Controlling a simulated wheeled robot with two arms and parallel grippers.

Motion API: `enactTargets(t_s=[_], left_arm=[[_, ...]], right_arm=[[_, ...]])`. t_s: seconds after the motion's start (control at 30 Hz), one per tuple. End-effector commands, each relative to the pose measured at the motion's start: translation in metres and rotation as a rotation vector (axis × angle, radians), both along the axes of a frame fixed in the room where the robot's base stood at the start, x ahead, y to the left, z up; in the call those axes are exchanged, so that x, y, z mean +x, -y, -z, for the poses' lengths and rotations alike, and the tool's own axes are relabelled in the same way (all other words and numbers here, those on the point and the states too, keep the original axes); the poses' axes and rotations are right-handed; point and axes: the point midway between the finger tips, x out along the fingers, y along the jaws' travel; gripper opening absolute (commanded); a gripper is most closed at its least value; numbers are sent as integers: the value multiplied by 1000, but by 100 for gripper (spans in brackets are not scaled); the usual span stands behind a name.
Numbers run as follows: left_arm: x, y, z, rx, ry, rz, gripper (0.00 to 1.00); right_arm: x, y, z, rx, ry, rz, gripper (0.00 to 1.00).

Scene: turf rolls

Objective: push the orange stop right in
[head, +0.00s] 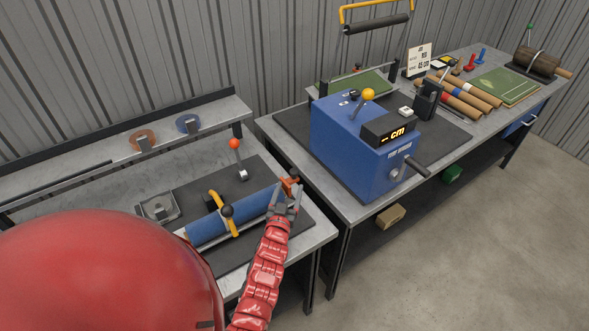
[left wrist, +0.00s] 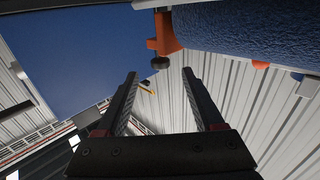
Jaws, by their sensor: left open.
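The orange stop (head: 290,185) sits at the right end of the blue roll (head: 205,229) on the left bench. In the left wrist view the orange stop (left wrist: 165,32) is a bracket with a dark knob below it, beside the textured blue roll (left wrist: 245,25). My left gripper (head: 288,194) is close to the stop in the head view and partly covers its lower side. In the left wrist view its two fingers (left wrist: 160,73) are apart with nothing between them, and the knob shows near their tips. I cannot tell whether they touch. My right gripper is not visible.
A yellow clamp (head: 222,213) crosses the blue roll. An orange-balled lever (head: 238,158) stands behind it. A blue machine (head: 352,150) with a crank stands on the right bench, across a narrow gap. A metal holder (head: 158,207) lies left of the roll.

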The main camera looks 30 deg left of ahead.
Motion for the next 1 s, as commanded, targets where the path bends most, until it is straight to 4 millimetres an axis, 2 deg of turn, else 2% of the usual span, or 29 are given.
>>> enactTargets(t_s=[0.1, 0.3, 0.5, 0.7, 0.97, 1.0], left_arm=[[18, -9, -4, 1, 0, -2, 69], [46, -20, -4, 0, 2, -1, 69], [64, -29, -1, 0, 2, -3, 69], [72, -30, 0, 1, 1, 0, 69], [73, -30, 0, 1, 1, 1, 69], [72, -30, 0, 1, 1, 0, 64]], right_arm=[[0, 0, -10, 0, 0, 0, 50], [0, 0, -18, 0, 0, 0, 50], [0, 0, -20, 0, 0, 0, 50], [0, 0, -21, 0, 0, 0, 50], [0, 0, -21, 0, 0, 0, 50], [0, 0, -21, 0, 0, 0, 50]])
